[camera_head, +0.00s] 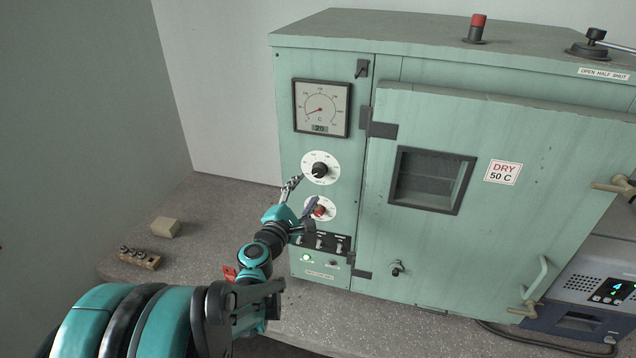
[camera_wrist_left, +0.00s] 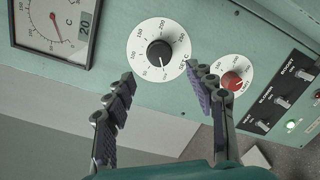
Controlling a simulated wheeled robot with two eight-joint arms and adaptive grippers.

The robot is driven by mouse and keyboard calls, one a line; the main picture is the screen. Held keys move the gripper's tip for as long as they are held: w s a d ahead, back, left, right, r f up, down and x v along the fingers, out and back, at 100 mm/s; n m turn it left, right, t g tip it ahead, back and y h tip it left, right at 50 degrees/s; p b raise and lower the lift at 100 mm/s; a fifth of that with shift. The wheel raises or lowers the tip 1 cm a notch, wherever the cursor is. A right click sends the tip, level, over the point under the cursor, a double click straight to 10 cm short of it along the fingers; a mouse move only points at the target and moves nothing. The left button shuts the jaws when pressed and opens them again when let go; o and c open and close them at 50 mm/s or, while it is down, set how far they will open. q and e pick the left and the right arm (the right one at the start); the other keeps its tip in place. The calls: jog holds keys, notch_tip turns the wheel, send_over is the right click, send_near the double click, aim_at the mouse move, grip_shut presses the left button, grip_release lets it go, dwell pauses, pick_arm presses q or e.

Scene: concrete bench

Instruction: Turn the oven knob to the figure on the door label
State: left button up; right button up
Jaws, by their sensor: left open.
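The green oven (camera_head: 285,70) has a door with a white label (camera_head: 503,172) reading "DRY 50 C". A black knob (camera_head: 320,170) sits on a white numbered dial on the left panel; it also shows in the left wrist view (camera_wrist_left: 159,52). A red knob (camera_wrist_left: 232,80) on a smaller dial lies below it, partly covered by my gripper in the head view. My left gripper (camera_head: 303,192) is open and empty in front of the panel. In the left wrist view its fingers (camera_wrist_left: 160,75) are spread, with the black knob beyond and between the tips, apparently apart from it.
A square gauge (camera_head: 321,108) with a "20" readout is above the dials. Several switches (camera_head: 319,242) sit below. A beige block (camera_head: 165,227) and a small wooden holder (camera_head: 139,258) lie on the bench at left. A blue-grey device (camera_head: 590,290) stands at right.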

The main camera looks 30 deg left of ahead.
aim_at(318, 173)
pick_arm(q)
jog(key=w, duration=0.5)
jog(key=w+a, duration=0.1)
jog(key=w, duration=0.1)
jog(key=shift+w, duration=0.4)
jog(key=c, duration=1.2)
